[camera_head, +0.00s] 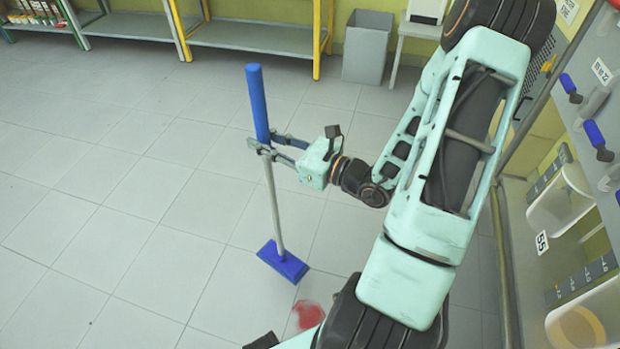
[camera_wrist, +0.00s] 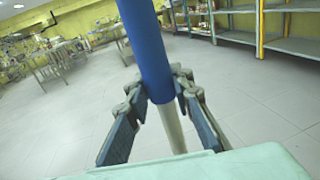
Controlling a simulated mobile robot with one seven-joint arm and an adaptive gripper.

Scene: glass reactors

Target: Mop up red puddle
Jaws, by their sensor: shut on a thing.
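A mop with a blue grip, a pale pole and a flat blue head (camera_head: 283,264) stands nearly upright, slightly tilted. My gripper (camera_head: 264,146) is shut on the mop at the lower end of its blue grip. In the wrist view the mop's blue grip (camera_wrist: 150,50) passes between the fingers. The red puddle (camera_head: 308,315) lies on the tiled floor, just below and right of the mop head in the head view, apart from it. Part of the puddle is hidden by my own body. I cannot tell if the mop head touches the floor.
A glass reactor rack (camera_head: 508,255) with blue-handled valves and containers stands along the right side. Metal shelves (camera_head: 255,38) and a grey bin (camera_head: 367,47) stand at the back. The tiled floor (camera_head: 110,190) to the left is clear.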

